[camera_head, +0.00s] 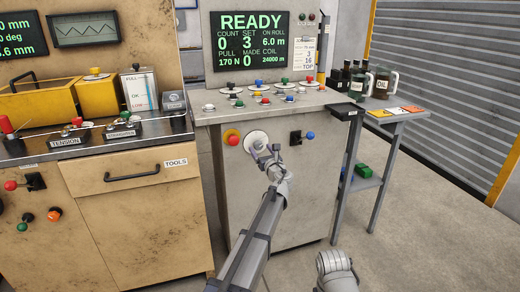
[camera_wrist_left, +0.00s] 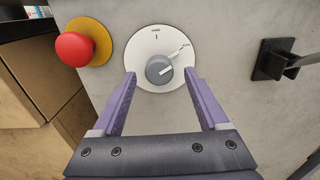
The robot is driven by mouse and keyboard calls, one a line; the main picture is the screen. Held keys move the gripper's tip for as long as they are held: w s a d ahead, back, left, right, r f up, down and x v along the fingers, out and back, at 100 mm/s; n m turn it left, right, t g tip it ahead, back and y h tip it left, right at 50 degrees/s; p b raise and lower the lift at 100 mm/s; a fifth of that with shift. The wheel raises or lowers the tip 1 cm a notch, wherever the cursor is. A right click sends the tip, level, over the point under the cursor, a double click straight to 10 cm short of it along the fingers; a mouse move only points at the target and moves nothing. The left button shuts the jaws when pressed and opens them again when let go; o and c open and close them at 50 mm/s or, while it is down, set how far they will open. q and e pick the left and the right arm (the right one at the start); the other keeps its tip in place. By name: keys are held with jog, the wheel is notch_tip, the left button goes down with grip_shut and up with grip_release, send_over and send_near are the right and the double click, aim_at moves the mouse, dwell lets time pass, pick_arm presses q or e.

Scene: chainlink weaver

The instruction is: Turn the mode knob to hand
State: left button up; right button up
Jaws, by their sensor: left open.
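The mode knob is a grey round knob (camera_wrist_left: 159,69) at the centre of a white dial plate (camera_wrist_left: 150,45) on the grey cabinet front. Its white pointer line points to the right and slightly up. The dial has a small mark at its top and dark markings at upper right, too small to read. In the head view, the dial plate (camera_head: 254,137) shows partly behind my left gripper (camera_head: 264,153). In the left wrist view, my left gripper (camera_wrist_left: 160,77) is open, its purple fingers on either side of the knob with gaps; I cannot tell the depth. My right gripper is out of view.
A red emergency button (camera_wrist_left: 75,49) on a yellow disc sits left of the dial. A black lever switch (camera_wrist_left: 274,60) with a blue ball (camera_head: 310,135) is to the right. A side table (camera_head: 400,115) with mugs stands farther right. The drawer cabinet (camera_head: 125,190) is at left.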

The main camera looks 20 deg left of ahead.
pick_arm(q)
jog(key=shift+x, duration=0.95)
grip_shut()
